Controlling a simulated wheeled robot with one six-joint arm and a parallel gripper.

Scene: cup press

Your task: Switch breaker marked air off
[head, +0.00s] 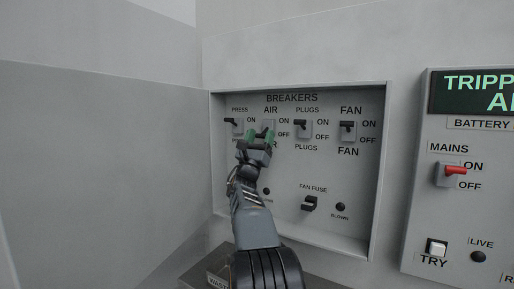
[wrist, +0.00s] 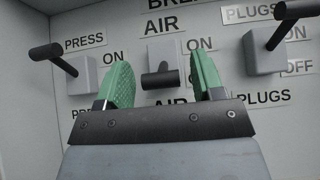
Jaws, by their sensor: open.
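The breaker marked AIR (wrist: 162,56) is a light grey block with a dark crossbar lever, second from left on the breaker panel. In the wrist view its lever (wrist: 161,79) tips down, unlike the raised levers beside it. My gripper (wrist: 158,84) is open, with one green finger on each side of this lever and gaps to both. In the head view my gripper (head: 257,138) covers the lower part of the AIR breaker. The AIR breaker's OFF label is hidden in the wrist view but shows in the head view.
The PRESS breaker (wrist: 82,76) is close on the left and the PLUGS breaker (wrist: 263,52) on the right. The FAN breaker (head: 347,132) is farther right. A fan fuse (head: 309,203) sits below. A raised frame edges the panel. A red MAINS switch (head: 452,171) is far right.

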